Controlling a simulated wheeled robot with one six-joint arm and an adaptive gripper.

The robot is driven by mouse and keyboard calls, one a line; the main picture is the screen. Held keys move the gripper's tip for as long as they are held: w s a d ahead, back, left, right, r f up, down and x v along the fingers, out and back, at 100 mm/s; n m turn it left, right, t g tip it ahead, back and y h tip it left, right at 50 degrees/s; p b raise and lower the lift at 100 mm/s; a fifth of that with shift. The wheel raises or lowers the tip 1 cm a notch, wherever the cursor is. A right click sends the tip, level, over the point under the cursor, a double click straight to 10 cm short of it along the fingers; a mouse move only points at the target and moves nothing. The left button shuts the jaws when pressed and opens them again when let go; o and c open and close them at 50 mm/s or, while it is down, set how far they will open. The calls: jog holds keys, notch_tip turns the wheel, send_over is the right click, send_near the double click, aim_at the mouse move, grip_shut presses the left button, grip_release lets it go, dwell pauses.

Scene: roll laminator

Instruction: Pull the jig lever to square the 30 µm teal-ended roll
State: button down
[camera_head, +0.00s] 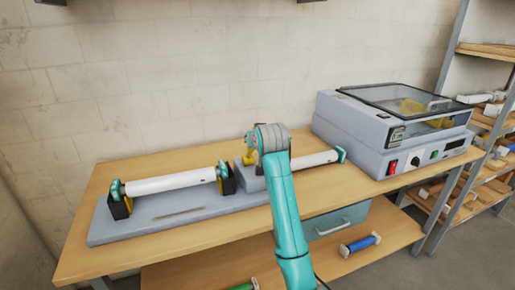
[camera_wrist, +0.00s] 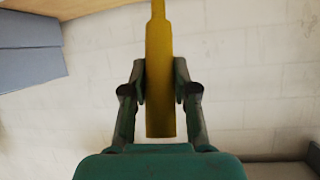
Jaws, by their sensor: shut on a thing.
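My gripper (camera_wrist: 159,82) is shut on a yellow bar, the jig lever (camera_wrist: 158,45), in the wrist view. In the head view a yellow piece of the lever (camera_head: 249,157) shows beside my gripper (camera_head: 250,143), over the right part of the grey jig base (camera_head: 135,228). A white teal-ended roll (camera_head: 170,183) lies in the black and yellow end holders on the left. A second white roll with a teal end (camera_head: 315,160) lies to the right, partly hidden behind my arm. No thickness label is readable on either roll.
The grey laminator (camera_head: 400,125) with a clear lid stands at the right of the wooden bench (camera_head: 365,182). A blue-wrapped roll (camera_head: 360,244) and a partly seen green one (camera_head: 243,286) lie on the lower shelf. A stocked rack (camera_head: 487,130) stands far right.

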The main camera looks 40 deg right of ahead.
jog(key=w+g, duration=0.1)
jog(key=w+r+g, duration=0.1)
jog(key=w+d+g+y, duration=0.1)
jog(key=shift+w+r, duration=0.25)
jog(key=shift+r, duration=0.05)
jog(key=shift+w+d+r+g+y, duration=0.1)
jog(key=shift+w+d+g+y, duration=0.15)
jog(key=shift+w+g, duration=0.5)
jog(key=shift+w+d+g+y, duration=0.2)
jog(key=shift+w+g, duration=0.35)
jog(key=shift+w, duration=0.25)
jog(key=c, duration=0.9)
grip_release()
jog(key=shift+w, duration=0.1)
jog(key=v, duration=1.2)
jog(key=shift+a, duration=0.1)
